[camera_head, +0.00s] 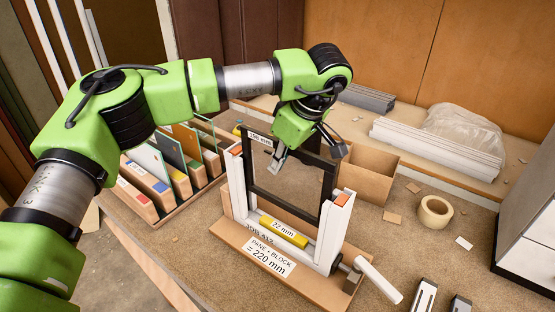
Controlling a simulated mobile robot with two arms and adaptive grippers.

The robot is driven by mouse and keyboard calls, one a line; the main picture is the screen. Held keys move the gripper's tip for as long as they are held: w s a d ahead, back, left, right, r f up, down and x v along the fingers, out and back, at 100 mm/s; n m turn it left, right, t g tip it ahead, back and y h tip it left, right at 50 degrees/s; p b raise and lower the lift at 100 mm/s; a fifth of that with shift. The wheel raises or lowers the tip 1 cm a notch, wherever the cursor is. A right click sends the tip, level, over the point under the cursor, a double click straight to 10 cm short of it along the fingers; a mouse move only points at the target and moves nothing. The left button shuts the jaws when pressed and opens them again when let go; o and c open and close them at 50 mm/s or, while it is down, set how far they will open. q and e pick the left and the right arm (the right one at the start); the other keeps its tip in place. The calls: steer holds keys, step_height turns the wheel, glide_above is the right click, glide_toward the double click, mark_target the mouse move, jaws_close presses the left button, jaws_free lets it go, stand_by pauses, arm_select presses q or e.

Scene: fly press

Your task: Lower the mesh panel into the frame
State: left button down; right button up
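The dark-framed mesh panel (291,199) stands upright between the white uprights of the frame (237,190). Its top bar rises above the uprights and carries a "198 mm" label. A yellow "22 mm" block (284,232) sits low in the frame, under the panel's bottom edge; I cannot tell whether they touch. My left gripper (308,155) is at the panel's top bar, its fingers spread apart, one silver finger in front and the other toward the right. Contact with the bar is not clear. My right gripper (442,301) shows only two separated fingertips at the bottom edge, empty.
A rack of several coloured panels (160,188) stands left. A white lever (379,280) sticks out at the frame's right foot. A cardboard box (371,172), a tape roll (435,212) and white bars (435,148) lie behind and right. A white cabinet (528,240) bounds the right.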

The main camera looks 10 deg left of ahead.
mark_target(298, 157)
arm_select(q)
steer(key=shift+f+b, duration=2.7)
steer(key=shift+f, duration=1.55)
steer(key=c, duration=2.2)
jaws_free()
steer(key=v, duration=1.2)
steer(key=shift+s+d, duration=0.1)
steer(key=shift+f, duration=0.1)
